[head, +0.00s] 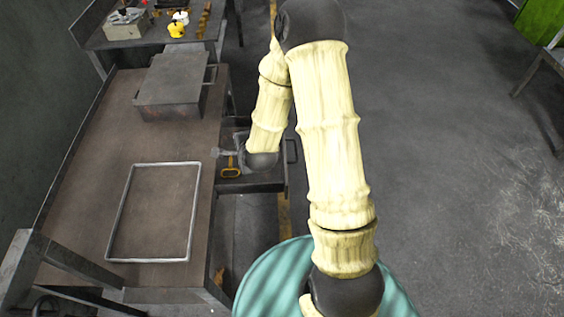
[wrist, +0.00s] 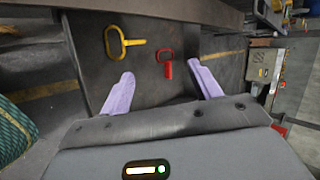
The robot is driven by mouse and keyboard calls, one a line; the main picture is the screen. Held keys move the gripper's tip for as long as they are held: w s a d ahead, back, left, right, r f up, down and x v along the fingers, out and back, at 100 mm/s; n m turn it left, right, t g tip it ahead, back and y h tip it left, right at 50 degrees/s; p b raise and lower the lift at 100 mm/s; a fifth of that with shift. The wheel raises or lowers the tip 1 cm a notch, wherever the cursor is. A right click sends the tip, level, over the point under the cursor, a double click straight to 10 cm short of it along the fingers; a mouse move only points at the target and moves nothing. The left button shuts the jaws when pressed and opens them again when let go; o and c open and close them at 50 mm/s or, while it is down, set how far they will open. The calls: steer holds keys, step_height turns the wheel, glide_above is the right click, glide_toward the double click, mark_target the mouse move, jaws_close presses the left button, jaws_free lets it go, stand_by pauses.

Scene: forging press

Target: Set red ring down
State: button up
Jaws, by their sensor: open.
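The red ring (wrist: 165,55), a loop with a short stem, lies on the dark floor of an open drawer (wrist: 150,80) in the wrist view. My gripper (wrist: 160,70) is open, its two pale purple fingers spread to either side of the red ring's stem, with clear gaps. Nothing is held. A yellow ring (wrist: 116,42) with a stem lies to the left of the red one, apart from it. The yellow ring also shows in the head view (head: 231,172), in the pulled-out drawer (head: 262,184). The red ring is hidden there behind my arm.
The brown workbench (head: 90,180) carries a grey metal box (head: 172,82) and a thin rectangular frame outline (head: 152,212). A second table with a grey box (head: 125,25) and yellow items (head: 177,28) stands behind.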

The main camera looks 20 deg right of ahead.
steer(key=s+d+r+n+g, duration=0.3)
steer(key=s+r+n, duration=0.3)
steer(key=s+n, duration=0.2)
steer(key=s+d+r+n+g+h, duration=0.1)
steer(key=s+d+r+n+g, duration=0.2)
steer(key=s+r+n, duration=0.3)
steer(key=s+n, duration=0.3)
steer(key=n, duration=0.1)
steer(key=shift+s+d+r, duration=0.25)
steer(key=shift+r, duration=0.15)
